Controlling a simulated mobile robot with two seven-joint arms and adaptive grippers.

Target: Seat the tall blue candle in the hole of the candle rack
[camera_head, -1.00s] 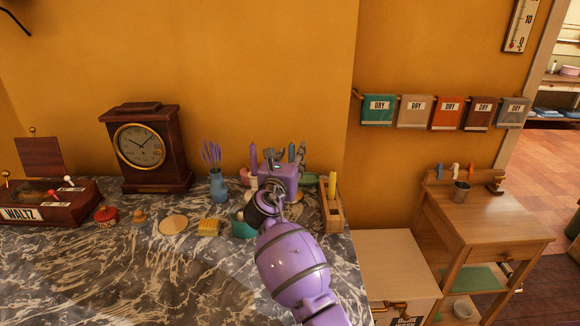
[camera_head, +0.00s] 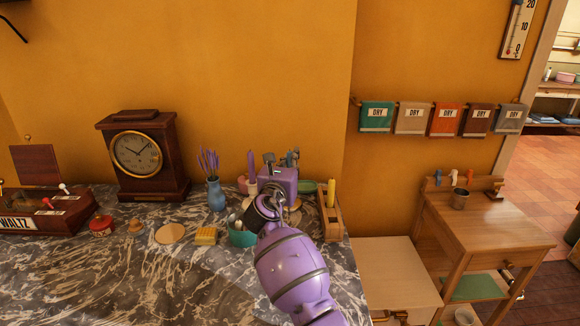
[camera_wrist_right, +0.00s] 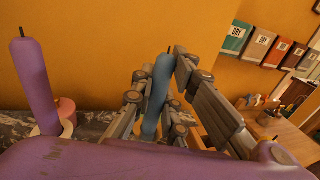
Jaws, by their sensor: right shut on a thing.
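My right gripper (camera_wrist_right: 157,98) is shut on the tall blue candle (camera_wrist_right: 158,88), whose dark wick points up in the right wrist view. In the head view the gripper (camera_head: 281,160) is above the back of the marble counter, and its purple body hides most of the candle. A wooden rack-like holder (camera_head: 333,227) with a yellow candle (camera_head: 331,192) is just right of the gripper; I cannot see its hole. A purple candle (camera_head: 252,167) stands left of the gripper and shows large in the right wrist view (camera_wrist_right: 35,85). My left gripper is not in view.
A blue vase (camera_head: 216,195), a teal bowl (camera_head: 240,238), a yellow sponge-like block (camera_head: 206,236) and a clock (camera_head: 142,155) stand to the left. The marble counter's (camera_head: 180,285) front is clear. A wooden side table (camera_head: 490,225) is at right.

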